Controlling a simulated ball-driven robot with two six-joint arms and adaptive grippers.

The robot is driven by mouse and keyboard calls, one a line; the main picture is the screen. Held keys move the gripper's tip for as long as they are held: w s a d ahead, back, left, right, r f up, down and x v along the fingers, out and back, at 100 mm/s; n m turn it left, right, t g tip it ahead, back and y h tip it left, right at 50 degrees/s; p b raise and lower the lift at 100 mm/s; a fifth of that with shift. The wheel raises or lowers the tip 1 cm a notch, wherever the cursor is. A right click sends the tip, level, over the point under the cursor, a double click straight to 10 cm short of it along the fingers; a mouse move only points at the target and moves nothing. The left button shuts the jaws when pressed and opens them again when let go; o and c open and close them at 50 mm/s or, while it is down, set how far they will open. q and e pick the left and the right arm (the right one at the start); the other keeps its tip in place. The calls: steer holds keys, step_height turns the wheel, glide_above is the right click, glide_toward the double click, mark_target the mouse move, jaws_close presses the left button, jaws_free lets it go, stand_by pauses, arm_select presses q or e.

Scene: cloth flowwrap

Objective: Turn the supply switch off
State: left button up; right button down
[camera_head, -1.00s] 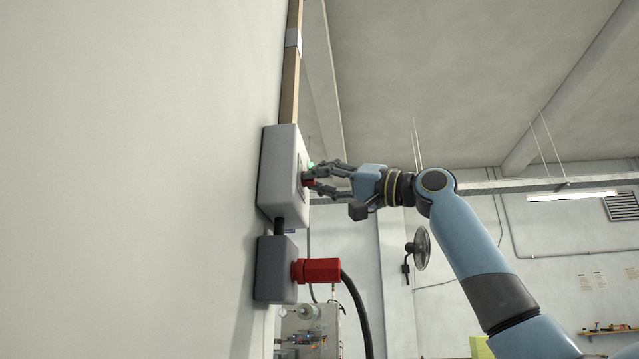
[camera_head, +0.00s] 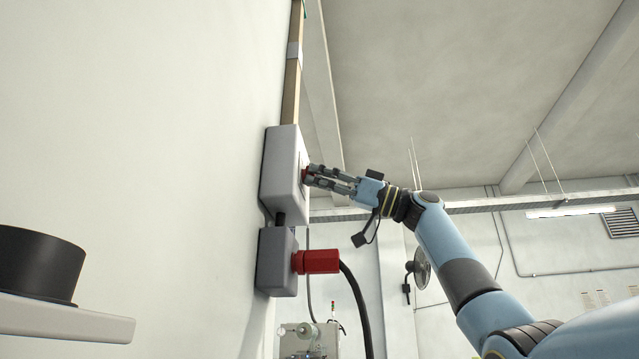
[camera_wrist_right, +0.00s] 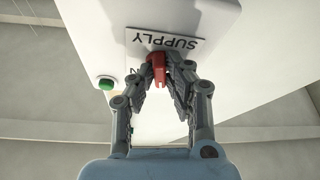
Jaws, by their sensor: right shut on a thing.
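The supply switch box (camera_head: 284,165) is a light grey box on the wall. In the right wrist view its face carries a plate (camera_wrist_right: 190,42) that reads SUPPLY, upside down in the picture. A red switch handle (camera_wrist_right: 158,68) sticks out below the plate, between my right fingers. My right gripper (camera_head: 312,175) is at the box face, shut on the red handle; it also shows in the right wrist view (camera_wrist_right: 160,82). Part of the lettering near the handle is hidden by the fingers. My left gripper is not in view.
A green button or lamp (camera_wrist_right: 105,83) sits beside the plate. Below the box, a grey socket (camera_head: 276,262) holds a red plug (camera_head: 317,261) with a hanging black cable (camera_head: 357,305). A pale shelf (camera_head: 65,320) with a black round object (camera_head: 38,264) juts in at lower left.

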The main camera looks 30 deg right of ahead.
steer(key=shift+w+d+n+g+y+p, duration=0.15)
steer(key=shift+n+g+p, duration=0.65)
steer(key=shift+n, duration=1.3)
steer(key=shift+n+g+y+p, duration=0.15)
steer(key=shift+n+g+p, duration=0.2)
steer(key=shift+n+g, duration=1.3)
steer(key=shift+n+t, duration=0.25)
steer(key=shift+n, duration=0.5)
steer(key=c, duration=1.3)
jaws_free()
steer(key=shift+c, duration=0.2)
steer(key=v, duration=1.2)
